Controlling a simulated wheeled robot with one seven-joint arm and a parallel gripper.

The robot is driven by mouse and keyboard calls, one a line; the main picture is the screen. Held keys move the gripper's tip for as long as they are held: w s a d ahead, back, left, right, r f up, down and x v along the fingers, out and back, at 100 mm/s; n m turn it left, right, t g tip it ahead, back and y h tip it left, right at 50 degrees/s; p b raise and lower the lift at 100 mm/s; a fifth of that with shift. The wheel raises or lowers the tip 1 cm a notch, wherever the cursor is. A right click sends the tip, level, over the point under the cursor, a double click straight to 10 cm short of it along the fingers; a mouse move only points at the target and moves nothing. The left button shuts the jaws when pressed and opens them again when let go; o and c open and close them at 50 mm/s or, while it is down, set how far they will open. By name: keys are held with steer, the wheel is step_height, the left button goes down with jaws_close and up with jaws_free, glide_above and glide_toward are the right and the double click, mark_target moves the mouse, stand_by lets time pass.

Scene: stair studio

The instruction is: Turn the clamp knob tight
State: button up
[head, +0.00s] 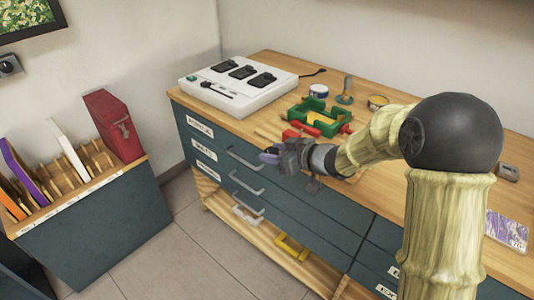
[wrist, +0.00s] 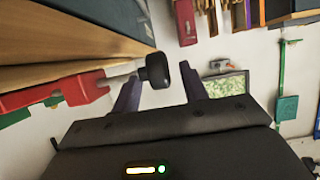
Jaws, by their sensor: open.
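The clamp knob (wrist: 155,70) is black and round in the wrist view, with a short shaft joining it toward the red clamp body (wrist: 55,93). My gripper (wrist: 160,82) is open, with its purple fingers on either side of the knob; I cannot tell whether either touches it. In the head view my gripper (head: 270,154) is at the bench's front edge, just in front of the red clamp (head: 297,134). The knob is not clearly visible there. A green frame-like piece (head: 324,108) sits behind the clamp on the bench top.
A white charger (head: 238,84) stands left on the bench (head: 265,60). A tape roll (head: 318,91) and small items lie behind the green piece. Drawer handles (head: 245,158) stick out below my gripper. A file rack with a red box (head: 113,126) stands left, across open floor.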

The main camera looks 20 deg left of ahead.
mark_target(266, 152)
steer(key=shift+x, duration=1.6)
steer(key=shift+w, duration=0.1)
steer(key=c, duration=0.8)
steer(key=shift+f+y+b, duration=0.25)
steer(key=shift+y+b, duration=0.25)
steer(key=shift+b, duration=0.3)
steer(key=shift+s+a+r+t+y, duration=0.1)
steer(key=shift+s+r+t+y, duration=0.1)
steer(key=shift+r+t+y, duration=0.1)
steer(key=o, duration=0.6)
steer(key=shift+c, duration=0.2)
steer(key=shift+o, duration=1.2)
steer(key=shift+s, duration=0.15)
